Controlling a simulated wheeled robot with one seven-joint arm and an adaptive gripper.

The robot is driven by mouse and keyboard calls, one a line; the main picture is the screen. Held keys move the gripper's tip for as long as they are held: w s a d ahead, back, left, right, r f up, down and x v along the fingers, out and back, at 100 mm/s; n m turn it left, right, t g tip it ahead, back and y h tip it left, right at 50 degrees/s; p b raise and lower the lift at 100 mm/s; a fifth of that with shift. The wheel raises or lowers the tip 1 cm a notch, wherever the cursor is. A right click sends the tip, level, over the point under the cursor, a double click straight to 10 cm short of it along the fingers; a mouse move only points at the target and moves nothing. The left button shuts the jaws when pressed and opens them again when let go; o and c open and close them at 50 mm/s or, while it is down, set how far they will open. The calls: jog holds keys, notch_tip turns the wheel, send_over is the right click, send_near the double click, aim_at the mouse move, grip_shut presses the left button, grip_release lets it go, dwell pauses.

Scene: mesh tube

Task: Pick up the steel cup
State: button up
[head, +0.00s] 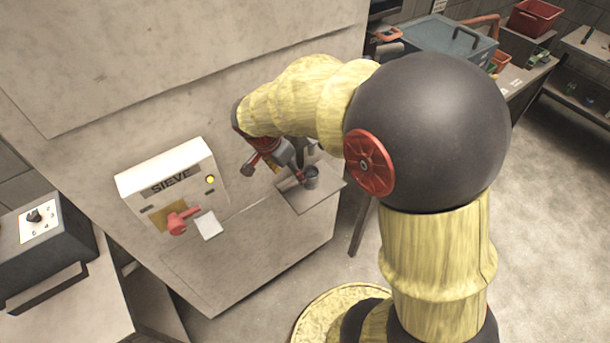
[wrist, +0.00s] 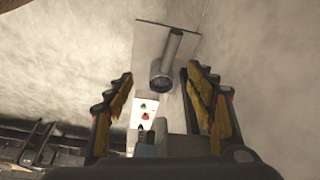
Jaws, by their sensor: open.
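The steel cup (head: 312,178) is a small grey cylinder. It stands on a small flat shelf (head: 313,199) jutting from the right part of the pale cabinet. In the wrist view the cup (wrist: 162,72) shows ahead, between the lines of the two fingers, with a dark round end facing the camera. My gripper (head: 290,176) is just left of the cup in the head view and partly hides the area around it. In the wrist view my gripper (wrist: 160,77) is open, fingers spread, nothing held. Whether the fingertips reach past the cup's near side I cannot tell.
A white box marked SIEVE (head: 172,185) with a red handle (head: 181,220) is on the cabinet, left of the shelf. A dark control box (head: 40,245) stands at far left. A blue-grey case (head: 437,47) and red bin (head: 533,18) are behind.

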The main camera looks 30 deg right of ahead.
aim_at(292, 184)
jog(key=f+m, duration=0.1)
jog(key=w+d+f+m+p, duration=0.1)
jog(key=w+d+f+m, duration=0.1)
jog(key=f, duration=0.1)
jog(key=shift+w+f+g+h, duration=0.1)
jog(key=shift+w+g+h, duration=0.05)
jog(key=shift+g+h, duration=0.2)
jog(key=shift+b+x, duration=0.4)
jog(key=shift+x, duration=3.45)
jog(key=shift+d, duration=0.1)
jog(key=shift+c, duration=1)
grip_shut()
